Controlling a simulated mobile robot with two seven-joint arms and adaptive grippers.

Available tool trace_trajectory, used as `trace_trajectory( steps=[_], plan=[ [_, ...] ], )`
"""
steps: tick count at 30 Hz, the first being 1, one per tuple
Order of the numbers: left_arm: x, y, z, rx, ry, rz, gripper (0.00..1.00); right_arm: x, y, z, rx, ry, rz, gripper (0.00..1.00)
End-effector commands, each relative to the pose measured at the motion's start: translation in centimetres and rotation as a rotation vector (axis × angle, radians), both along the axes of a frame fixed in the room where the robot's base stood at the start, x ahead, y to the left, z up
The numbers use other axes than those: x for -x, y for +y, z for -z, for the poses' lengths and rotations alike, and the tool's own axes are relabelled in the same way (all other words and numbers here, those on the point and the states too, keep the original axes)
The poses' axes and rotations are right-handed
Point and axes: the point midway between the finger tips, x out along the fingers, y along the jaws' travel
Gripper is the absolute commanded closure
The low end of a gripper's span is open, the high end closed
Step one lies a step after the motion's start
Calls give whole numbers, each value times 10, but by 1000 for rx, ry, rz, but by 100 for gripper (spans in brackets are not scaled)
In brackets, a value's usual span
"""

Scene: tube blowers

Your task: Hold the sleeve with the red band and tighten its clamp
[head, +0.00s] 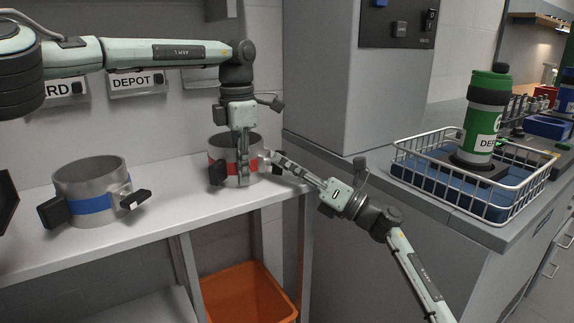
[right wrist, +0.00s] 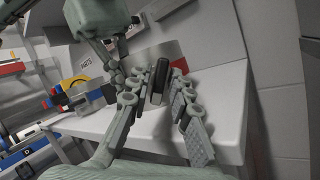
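The grey metal sleeve with the red band (head: 221,157) stands upright on the shelf; its band also shows in the right wrist view (right wrist: 180,66). A black block sits at its left side. My left gripper (head: 243,180) points down at the sleeve's front wall, its fingers seen nearly edge-on, so their gap and grip are hidden. My right gripper (head: 266,158) reaches in from the right at the sleeve's right side. In the right wrist view its fingers (right wrist: 158,75) are apart, on either side of the dark clamp knob (right wrist: 157,88); contact is unclear.
A sleeve with a blue band (head: 92,203) stands to the left on the white shelf (head: 155,190). An orange bin (head: 245,295) is below. A wire basket (head: 470,190) with a green canister (head: 483,130) stands on the right counter. A grey cabinet rises behind.

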Motion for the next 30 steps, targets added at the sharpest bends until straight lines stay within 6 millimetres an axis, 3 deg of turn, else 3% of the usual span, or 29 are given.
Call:
trace_trajectory(
  steps=[3, 9, 20, 30],
  plan=[
    [0, 0, -1, 1, -1, 1, 100, 0, 0, 0, 0, 0, 0, 80],
    [0, 0, -1, 1, -1, 1, 100, 0, 0, 0, 0, 0, 1, 100],
    [0, 0, -1, 1, -1, 1, 100, 0, -1, 0, -3, 22, 2, 100],
    [0, 0, -1, 0, 0, 1, 100, 0, -2, 0, -40, 201, 2, 100]
  ],
)
